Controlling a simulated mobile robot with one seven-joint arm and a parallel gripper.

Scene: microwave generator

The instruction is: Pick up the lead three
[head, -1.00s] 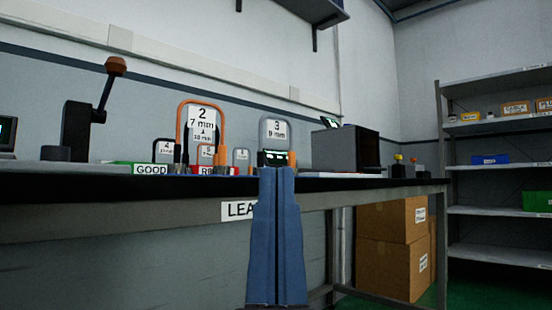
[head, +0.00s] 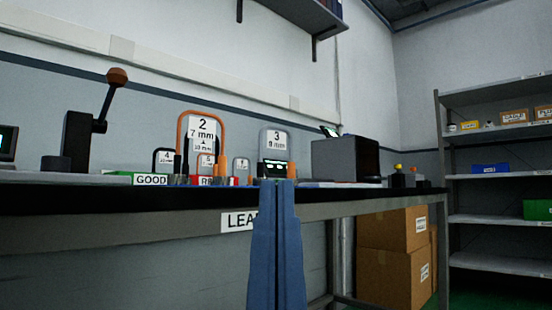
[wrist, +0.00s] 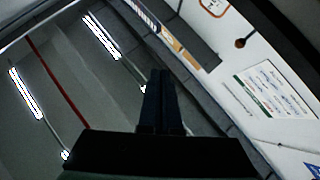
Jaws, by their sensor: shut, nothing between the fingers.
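A grey, rounded plate marked "3" (head: 277,139) stands upright on the bench in the head view. A small dark device with a lit green display hides its lower part. My gripper (head: 277,183) is blue and shut, with nothing between its fingers. It points up at the bench's front edge, and its tips overlap the foot of the display in the picture. It appears nearer to me than the plate and apart from it. The wrist view shows the shut fingers (wrist: 160,75) against the ceiling and wall, with no plate in sight.
The dark bench top (head: 110,201) runs across the view. A larger orange-rimmed plate marked "2" (head: 202,133) and several smaller plates stand left. A dark box (head: 345,160) stands right of the plate marked "3". A lever (head: 85,135) stands far left, and shelving (head: 500,150) far right.

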